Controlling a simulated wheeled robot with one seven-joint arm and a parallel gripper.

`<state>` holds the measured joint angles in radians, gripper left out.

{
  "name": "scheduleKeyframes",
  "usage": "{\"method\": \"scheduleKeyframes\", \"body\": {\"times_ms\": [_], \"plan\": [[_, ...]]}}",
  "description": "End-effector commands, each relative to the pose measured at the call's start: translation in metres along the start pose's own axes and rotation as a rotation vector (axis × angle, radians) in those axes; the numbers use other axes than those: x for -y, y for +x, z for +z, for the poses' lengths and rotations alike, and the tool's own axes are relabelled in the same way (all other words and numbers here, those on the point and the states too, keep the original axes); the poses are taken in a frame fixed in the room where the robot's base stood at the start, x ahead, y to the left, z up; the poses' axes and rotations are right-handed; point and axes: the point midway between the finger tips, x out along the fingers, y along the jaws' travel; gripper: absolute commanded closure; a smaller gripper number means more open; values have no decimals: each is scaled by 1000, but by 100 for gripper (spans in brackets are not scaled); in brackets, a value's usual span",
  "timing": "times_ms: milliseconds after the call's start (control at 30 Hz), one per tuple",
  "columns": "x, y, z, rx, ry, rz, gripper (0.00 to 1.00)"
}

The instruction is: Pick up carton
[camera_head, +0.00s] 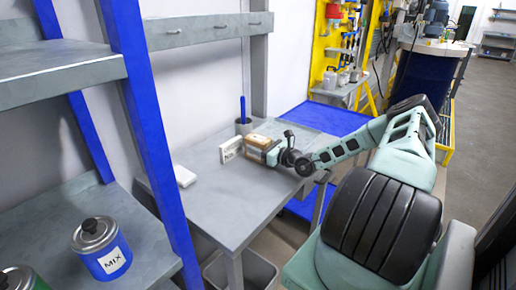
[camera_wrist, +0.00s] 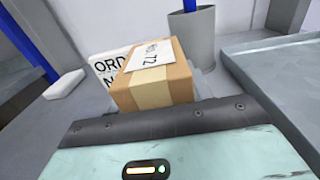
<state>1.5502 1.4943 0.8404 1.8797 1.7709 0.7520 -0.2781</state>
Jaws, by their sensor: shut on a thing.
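The carton (camera_head: 257,146) is a small brown box with a white label on top, near the far end of the grey table (camera_head: 215,205). In the wrist view the carton (camera_wrist: 160,92) shows a label reading "No. 72" and sits right in front of my gripper. My gripper (camera_head: 272,151) is shut on the carton from the right side. The fingertips are mostly hidden by the carton and the gripper body. I cannot tell whether the carton touches the tabletop.
A white sign (camera_head: 230,149) with black letters stands just left of the carton. A grey cup (camera_head: 243,126) with a blue pen stands behind it. A white block (camera_head: 184,176) lies at the table's left. A blue post (camera_head: 150,120) and shelf (camera_head: 60,70) stand left; the table's front is clear.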

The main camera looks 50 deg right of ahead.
Motion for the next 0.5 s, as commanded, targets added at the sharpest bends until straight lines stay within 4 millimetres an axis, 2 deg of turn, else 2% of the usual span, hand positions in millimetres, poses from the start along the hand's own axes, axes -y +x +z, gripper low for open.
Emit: {"method": "scheduleKeyframes", "body": {"times_ms": [167,267,500], "plan": [[0,0,8,2,-2,0,77],[0,0,21,1,-3,1,77],[1,0,67,2,-6,0,77]]}}
